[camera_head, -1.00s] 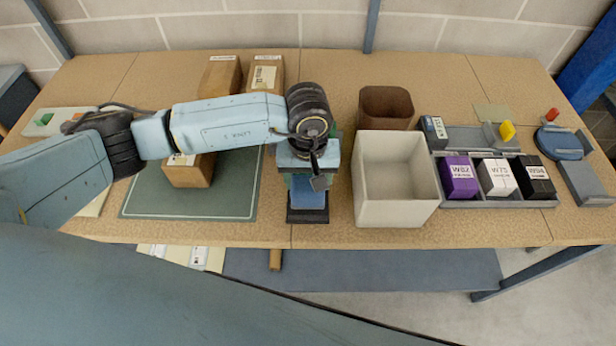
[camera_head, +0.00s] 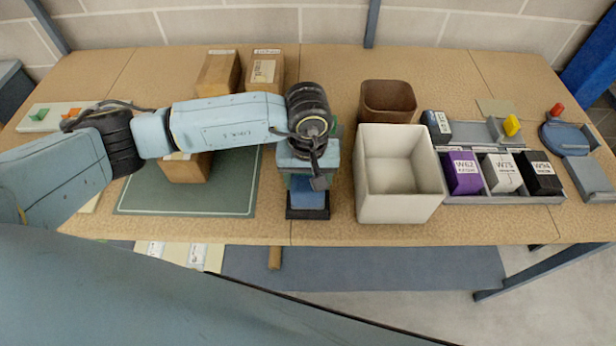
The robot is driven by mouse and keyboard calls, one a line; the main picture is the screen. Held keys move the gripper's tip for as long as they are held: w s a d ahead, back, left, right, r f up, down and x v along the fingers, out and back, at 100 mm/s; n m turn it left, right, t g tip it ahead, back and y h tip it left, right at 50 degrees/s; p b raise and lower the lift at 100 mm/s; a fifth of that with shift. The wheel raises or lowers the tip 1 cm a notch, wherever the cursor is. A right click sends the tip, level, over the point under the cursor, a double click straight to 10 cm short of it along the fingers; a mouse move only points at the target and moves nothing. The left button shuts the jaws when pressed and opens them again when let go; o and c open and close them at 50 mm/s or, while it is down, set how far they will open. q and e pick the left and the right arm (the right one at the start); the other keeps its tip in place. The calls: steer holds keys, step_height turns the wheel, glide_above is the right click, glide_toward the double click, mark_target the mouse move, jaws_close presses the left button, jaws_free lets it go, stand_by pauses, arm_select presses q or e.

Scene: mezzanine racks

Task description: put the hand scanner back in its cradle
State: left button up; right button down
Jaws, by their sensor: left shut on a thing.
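My left gripper (camera_head: 308,183) points down over the front middle of the table, left of the white bin, mostly hidden from above by its own wrist. It is shut on the hand scanner (camera_head: 309,199), whose blue part shows just below the wrist. A black base (camera_head: 307,213), which looks like the cradle, shows directly under and around the blue part. I cannot tell whether the scanner is seated in it or just above it. My right gripper is not in view.
A white bin (camera_head: 399,208) stands close to the right of the gripper, with a brown bin (camera_head: 388,88) behind it. A grey tray (camera_head: 510,199) holds purple, white and black boxes. Brown cartons (camera_head: 217,75) and a green mat (camera_head: 185,203) lie left.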

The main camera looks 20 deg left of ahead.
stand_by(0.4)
arm_select(q)
steer(key=o, duration=1.2)
steer(key=shift+f, duration=0.1)
steer(key=shift+o, duration=0.2)
step_height(320, 180, up, 14)
steer(key=b, duration=0.1)
steer(key=shift+f, duration=0.25)
